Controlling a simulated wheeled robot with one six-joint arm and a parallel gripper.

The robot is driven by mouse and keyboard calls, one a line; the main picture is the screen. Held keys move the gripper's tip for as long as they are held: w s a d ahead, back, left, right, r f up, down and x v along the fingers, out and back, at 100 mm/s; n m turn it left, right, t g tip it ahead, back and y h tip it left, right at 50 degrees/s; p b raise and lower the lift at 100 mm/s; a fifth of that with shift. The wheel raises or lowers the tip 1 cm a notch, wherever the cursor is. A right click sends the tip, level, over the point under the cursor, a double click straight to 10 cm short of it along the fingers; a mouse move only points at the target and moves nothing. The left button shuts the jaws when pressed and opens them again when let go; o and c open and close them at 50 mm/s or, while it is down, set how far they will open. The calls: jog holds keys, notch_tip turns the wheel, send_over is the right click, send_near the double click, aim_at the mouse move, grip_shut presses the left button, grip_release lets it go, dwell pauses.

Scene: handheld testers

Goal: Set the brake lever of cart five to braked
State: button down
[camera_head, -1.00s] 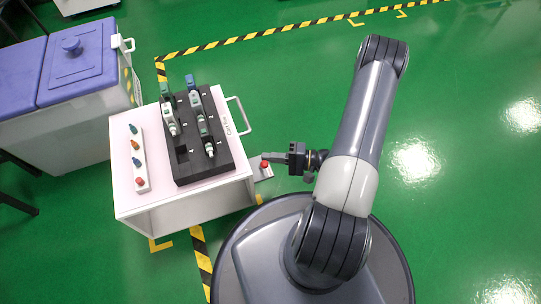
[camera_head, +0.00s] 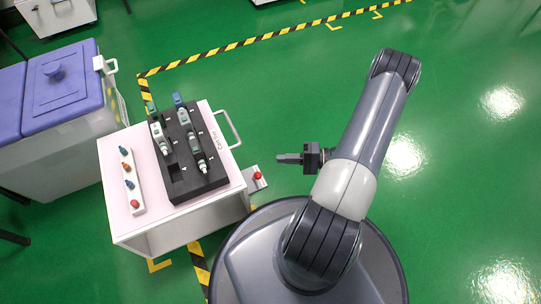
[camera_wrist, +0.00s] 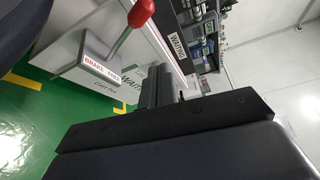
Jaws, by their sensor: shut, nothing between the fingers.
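The brake lever, with a red knob (camera_head: 257,175), sits on a small grey bracket at the right side of the white cart (camera_head: 160,242). In the wrist view the red knob (camera_wrist: 141,12) tops a metal rod leaning up and right from a box labelled "BRAKE FREE" (camera_wrist: 102,72). Cart lettering there reads "Cart five". My gripper (camera_head: 280,158) is shut and empty, to the right of and slightly beyond the knob, apart from it. In the wrist view my gripper (camera_wrist: 162,75) shows its closed fingers below and right of the lever.
A black tray (camera_head: 178,170) with several handheld testers and a white strip (camera_head: 131,180) with several coloured knobs lie on the cart top. A cart handle (camera_head: 232,130) sticks out right. Blue-lidded bins (camera_head: 60,85) stand left. Green floor (camera_head: 290,80) is clear beyond my gripper.

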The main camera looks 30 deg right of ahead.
jog(key=shift+s+d+f, duration=0.15)
jog(key=shift+s+d, duration=0.1)
jog(key=shift+d, duration=0.2)
jog(key=shift+s+d+f, duration=0.1)
jog(key=shift+s+d, duration=0.1)
jog(key=shift+d, duration=0.25)
jog(key=w+a+m+p, duration=0.1)
jog(key=w+a+p, duration=0.1)
jog(key=w+a, duration=0.7)
jog(key=shift+w+a+f+m+g+h+p, duration=0.2)
jog(key=shift+w+a+m+g+h+p, duration=0.1)
jog(key=shift+a+h, duration=0.1)
jog(key=shift+s, duration=0.15)
dwell(0.4)
